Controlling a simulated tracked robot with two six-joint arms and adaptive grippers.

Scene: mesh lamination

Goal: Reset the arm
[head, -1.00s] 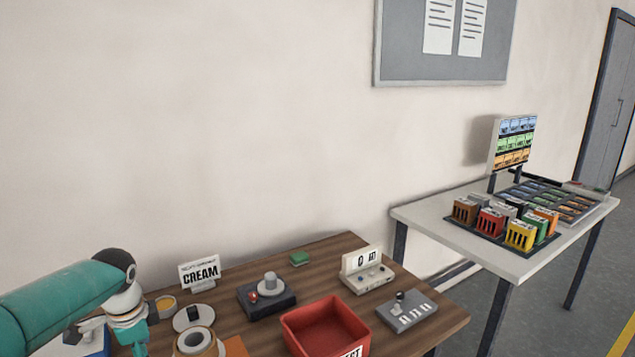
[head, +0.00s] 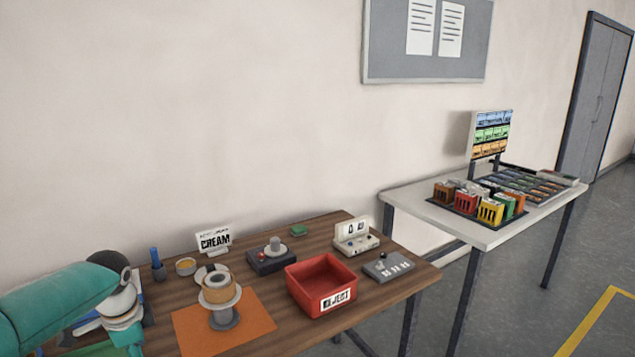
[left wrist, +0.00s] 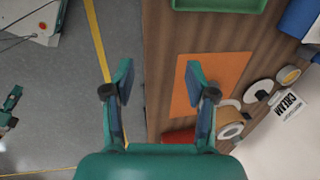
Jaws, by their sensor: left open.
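My left arm (head: 60,300) comes in at the lower left of the head view, bent beside the table's left end; its gripper is out of sight there. In the left wrist view my left gripper (left wrist: 159,82) is open and empty, its two fingers apart. It looks down with the floor under its left finger and the wooden table (left wrist: 165,60) with an orange mat (left wrist: 205,75) under its right finger. A small teal part (left wrist: 10,105) at that view's left edge may be my right gripper, too small to read.
On the table (head: 270,320) stand a spool on a stand (head: 219,292), a red reject bin (head: 302,296), a cream sign (head: 214,241), and control boxes (head: 388,266). A white side table (head: 410,202) with coloured bins stands right. Floor is open at the lower right.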

